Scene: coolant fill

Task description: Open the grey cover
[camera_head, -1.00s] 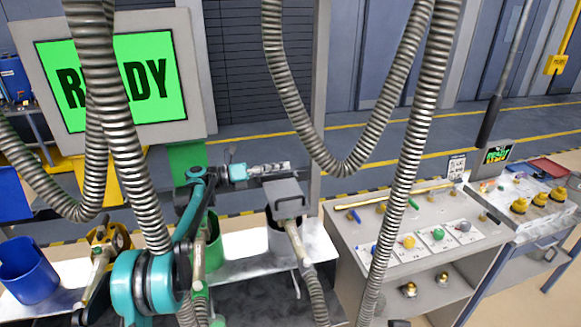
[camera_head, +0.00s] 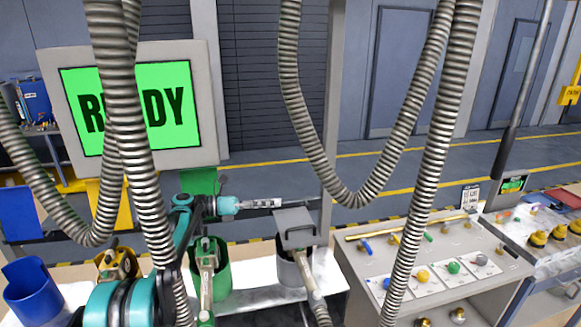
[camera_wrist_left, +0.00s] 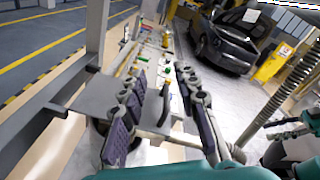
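The grey cover (camera_head: 297,226) is a flat square plate with a bar-like part on its front, seen on top of a grey cylindrical holder (camera_head: 288,262) in the head view. A grey nozzle with a ribbed hose stands at its front. My left gripper (camera_head: 270,203) reaches in from the left, just behind and above the cover's left edge. Contact cannot be told. My right gripper is not seen.
A green holder (camera_head: 222,262) with a nozzle stands left of the grey one; yellow and blue ones (camera_head: 32,290) are further left. A grey panel (camera_head: 365,262) with coloured knobs is to the right. Ribbed hoses hang in front. A screen (camera_head: 140,105) reads READY.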

